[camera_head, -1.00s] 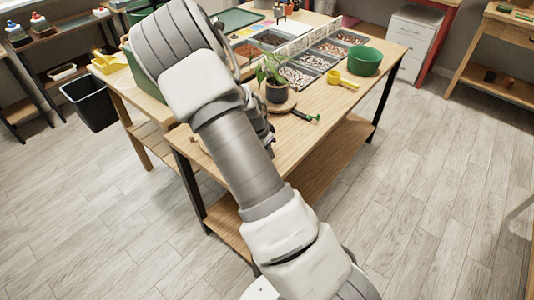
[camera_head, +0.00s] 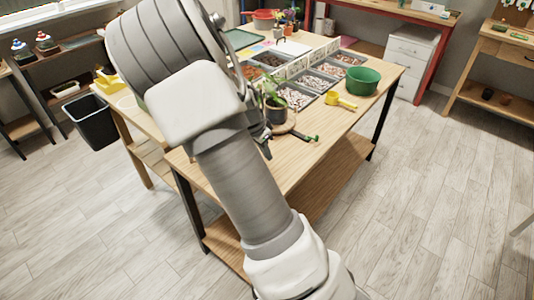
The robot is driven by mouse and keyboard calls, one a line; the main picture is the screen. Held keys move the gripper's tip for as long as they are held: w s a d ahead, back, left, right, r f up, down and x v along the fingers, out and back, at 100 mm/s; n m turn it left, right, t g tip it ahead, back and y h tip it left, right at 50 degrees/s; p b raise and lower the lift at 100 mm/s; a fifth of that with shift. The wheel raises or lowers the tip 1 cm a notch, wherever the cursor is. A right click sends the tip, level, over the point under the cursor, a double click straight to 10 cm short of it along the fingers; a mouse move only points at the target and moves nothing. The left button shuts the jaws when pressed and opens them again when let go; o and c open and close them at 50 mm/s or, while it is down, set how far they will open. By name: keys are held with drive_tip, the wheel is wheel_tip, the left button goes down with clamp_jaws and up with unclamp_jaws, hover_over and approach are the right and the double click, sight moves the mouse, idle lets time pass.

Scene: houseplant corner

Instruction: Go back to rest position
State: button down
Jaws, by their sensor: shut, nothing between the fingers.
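My arm rises through the middle of the view and bends over the left part of the wooden worktable (camera_head: 325,135). My gripper (camera_head: 265,148) shows only as a dark sliver at the arm's right edge, just left of the potted plant (camera_head: 275,112); the arm hides most of it. It is shut and holds nothing. The plant stands upright in a dark pot on a round wooden board (camera_head: 289,124).
A green-handled tool (camera_head: 305,137), a yellow scoop (camera_head: 340,100) and a green pot (camera_head: 362,80) lie along the table's right side. Trays of pebbles (camera_head: 312,82) stand behind. A black bin (camera_head: 92,122) is at left. The right floor is clear.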

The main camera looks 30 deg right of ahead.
drive_tip(key=s+a+r+n+t+y+p, duration=0.1)
drive_tip(key=s+a+r+n+y, duration=0.15)
drive_tip(key=s+a+r, duration=0.35)
drive_tip(key=s+a+r+n+t+y, duration=0.1)
drive_tip(key=s+a+r+n+y, duration=0.2)
drive_tip(key=r, duration=0.6)
drive_tip(key=s+a+r+n+t+h, duration=0.1)
drive_tip(key=s+a+r+n, duration=0.1)
drive_tip(key=s+r+n, duration=0.2)
drive_tip(key=s+a+r+n+t+p, duration=0.1)
drive_tip(key=s+a+r+n, duration=0.2)
drive_tip(key=s, duration=0.7)
drive_tip(key=shift+s+a+r+n+t+h, duration=0.2)
drive_tip(key=shift+r+n+t+h, duration=0.2)
drive_tip(key=shift+r+n, duration=0.65)
